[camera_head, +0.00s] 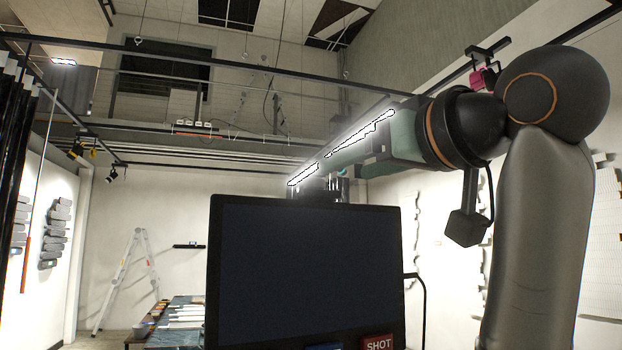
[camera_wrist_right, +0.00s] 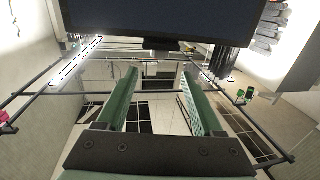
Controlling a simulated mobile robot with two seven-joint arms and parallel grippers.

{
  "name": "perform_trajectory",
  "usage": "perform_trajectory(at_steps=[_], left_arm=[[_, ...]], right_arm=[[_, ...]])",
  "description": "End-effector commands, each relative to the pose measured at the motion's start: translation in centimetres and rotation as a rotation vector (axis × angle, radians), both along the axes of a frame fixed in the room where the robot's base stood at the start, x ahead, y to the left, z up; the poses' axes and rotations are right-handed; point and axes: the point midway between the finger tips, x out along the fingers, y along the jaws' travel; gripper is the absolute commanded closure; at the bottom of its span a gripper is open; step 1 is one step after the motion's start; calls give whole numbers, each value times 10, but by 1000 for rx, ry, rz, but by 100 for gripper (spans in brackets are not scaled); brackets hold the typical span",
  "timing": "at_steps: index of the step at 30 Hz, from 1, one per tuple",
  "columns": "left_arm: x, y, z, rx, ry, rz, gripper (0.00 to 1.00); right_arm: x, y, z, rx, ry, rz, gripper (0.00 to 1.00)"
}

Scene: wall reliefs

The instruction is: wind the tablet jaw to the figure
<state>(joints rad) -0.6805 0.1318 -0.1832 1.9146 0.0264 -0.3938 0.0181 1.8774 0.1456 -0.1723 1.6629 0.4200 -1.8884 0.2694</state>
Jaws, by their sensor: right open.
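The tablet (camera_head: 305,270) is a large dark panel low in the middle of the head view, with a red "SHOT" label at its lower edge. It also fills the top of the right wrist view (camera_wrist_right: 165,18). A dark block, possibly the jaw (camera_head: 316,190), sits on its top edge; it shows in the wrist view (camera_wrist_right: 160,44). I cannot read any figure. My right gripper (camera_head: 325,170) reaches in from the right above the tablet's top edge. Its green fingers (camera_wrist_right: 158,78) are apart, with nothing between them, short of the block. My left gripper is not in view.
A stepladder (camera_head: 124,277) stands at the back left. A table (camera_head: 170,322) with flat items lies left of the tablet. Dark rails (camera_head: 150,60) cross overhead. Grey reliefs (camera_head: 55,232) hang on the left wall, pale ones on the right. Free air surrounds the gripper above the tablet.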

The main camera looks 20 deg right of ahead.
Motion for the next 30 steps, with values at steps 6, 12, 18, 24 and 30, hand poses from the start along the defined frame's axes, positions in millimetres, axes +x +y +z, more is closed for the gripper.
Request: perform_trajectory(at_steps=[6,12,18,24,30], left_arm=[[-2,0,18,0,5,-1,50],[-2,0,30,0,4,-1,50],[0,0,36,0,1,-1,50],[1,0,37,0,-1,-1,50],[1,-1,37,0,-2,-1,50]], right_arm=[[46,10,2,0,7,0,31],[81,17,2,-1,6,-1,31],[98,21,1,0,3,-1,31],[101,21,0,0,1,-1,31],[101,21,0,0,1,-1,39]])
